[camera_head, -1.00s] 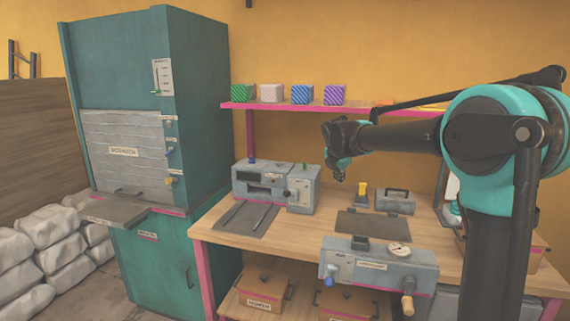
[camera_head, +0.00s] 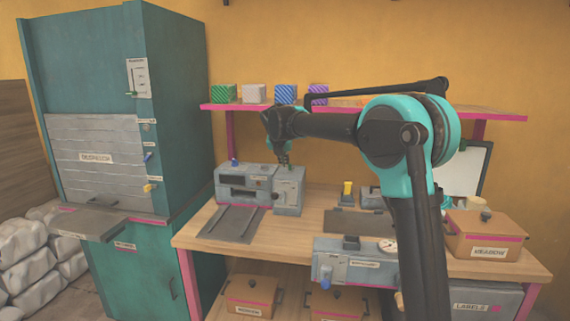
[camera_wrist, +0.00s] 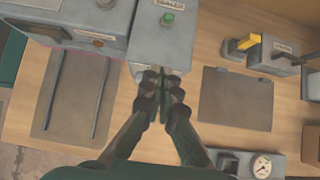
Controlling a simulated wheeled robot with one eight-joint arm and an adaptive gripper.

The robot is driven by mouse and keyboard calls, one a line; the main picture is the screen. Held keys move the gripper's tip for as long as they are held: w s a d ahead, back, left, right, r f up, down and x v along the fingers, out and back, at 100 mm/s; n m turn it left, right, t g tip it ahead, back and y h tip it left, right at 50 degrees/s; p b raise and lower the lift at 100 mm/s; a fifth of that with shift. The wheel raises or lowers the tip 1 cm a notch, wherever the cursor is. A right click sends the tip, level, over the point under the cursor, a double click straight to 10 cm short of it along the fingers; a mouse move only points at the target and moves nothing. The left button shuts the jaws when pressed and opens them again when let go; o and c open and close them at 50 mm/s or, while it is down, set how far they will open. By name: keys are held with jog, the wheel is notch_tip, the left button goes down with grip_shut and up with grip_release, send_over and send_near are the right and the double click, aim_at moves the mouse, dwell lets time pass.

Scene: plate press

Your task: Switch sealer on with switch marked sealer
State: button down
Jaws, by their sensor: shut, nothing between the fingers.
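A grey machine (camera_head: 242,190) with a dark slot stands at the back left of the workbench. A narrower grey box (camera_head: 289,190) adjoins its right side; in the wrist view this box (camera_wrist: 147,40) carries a green switch (camera_wrist: 168,18) below a small label I cannot read clearly. My gripper (camera_head: 285,161) is over this box, pointing down. In the wrist view my gripper (camera_wrist: 162,74) has its fingertips together and empty, in front of the box's near edge and short of the green switch in the picture. I cannot tell whether it touches the box.
A gauge-topped grey unit (camera_head: 352,262) stands at the bench's front. A dark plate (camera_wrist: 236,98) lies right of my gripper, with a yellow lever (camera_wrist: 244,42) behind it. A pink shelf (camera_head: 230,107) with patterned cubes runs above. An orange-brown box (camera_head: 487,234) stands at the right.

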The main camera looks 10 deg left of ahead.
aim_at(290, 167)
jog(key=x, duration=0.8)
jog(key=shift+w+d, duration=0.1)
jog(key=w, duration=0.3)
jog(key=shift+r, duration=0.25)
jog(key=shift+w+r, duration=0.3)
jog(key=shift+w, duration=0.2)
